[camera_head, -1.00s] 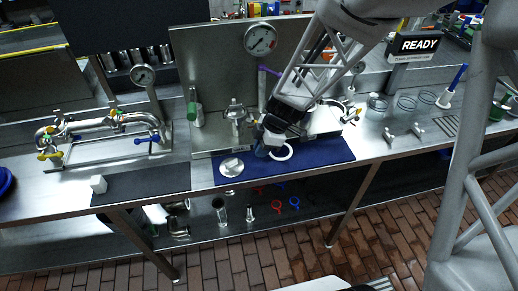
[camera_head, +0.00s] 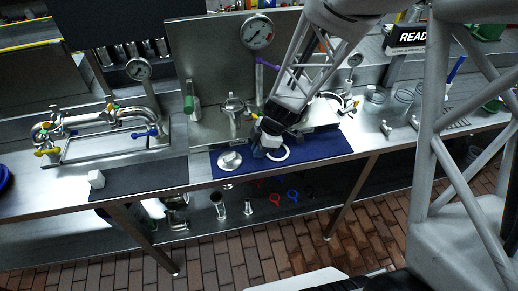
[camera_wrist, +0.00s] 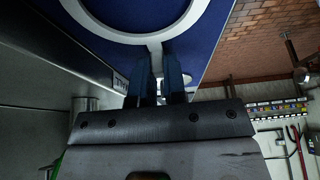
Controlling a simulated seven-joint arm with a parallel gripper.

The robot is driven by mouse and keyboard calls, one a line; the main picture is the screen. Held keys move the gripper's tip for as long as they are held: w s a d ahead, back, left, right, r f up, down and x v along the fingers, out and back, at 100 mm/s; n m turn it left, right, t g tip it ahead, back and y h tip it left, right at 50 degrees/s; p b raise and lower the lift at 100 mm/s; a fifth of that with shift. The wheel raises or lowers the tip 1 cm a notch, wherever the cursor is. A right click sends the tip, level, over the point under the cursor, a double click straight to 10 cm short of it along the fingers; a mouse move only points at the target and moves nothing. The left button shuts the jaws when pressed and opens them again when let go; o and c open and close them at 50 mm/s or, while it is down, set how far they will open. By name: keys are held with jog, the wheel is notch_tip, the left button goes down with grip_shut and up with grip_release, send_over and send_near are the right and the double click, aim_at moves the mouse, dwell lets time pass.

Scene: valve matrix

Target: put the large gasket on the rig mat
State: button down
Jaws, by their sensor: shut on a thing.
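The large gasket is a white ring (camera_head: 278,153) with a small tab. My gripper (camera_head: 264,149) is shut on it at its near-left side in the head view. In the wrist view the ring (camera_wrist: 150,36) shows at the top, with its tab between my dark blue fingers (camera_wrist: 160,75). The ring is over the blue mat (camera_head: 325,145) in front of the central rig. I cannot tell whether it touches the mat. The blue mat also fills the area around the ring in the wrist view (camera_wrist: 120,8).
A dark grey mat (camera_head: 140,178) with a white block (camera_head: 96,179) is further left. The rig with its gauge (camera_head: 257,32) stands behind. Metal fittings and glass dishes are at right.

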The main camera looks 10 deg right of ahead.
jog(key=shift+f, duration=0.3)
jog(key=shift+s+f, duration=0.1)
jog(key=shift+f, duration=0.15)
jog(key=c, duration=1.3)
grip_release()
jog(key=shift+f, duration=0.15)
jog(key=shift+o, duration=0.2)
jog(key=shift+d+r, duration=0.1)
jog(key=shift+r, duration=0.6)
jog(key=shift+o, duration=0.5)
jog(key=v, duration=1.2)
jog(key=shift+r, duration=0.15)
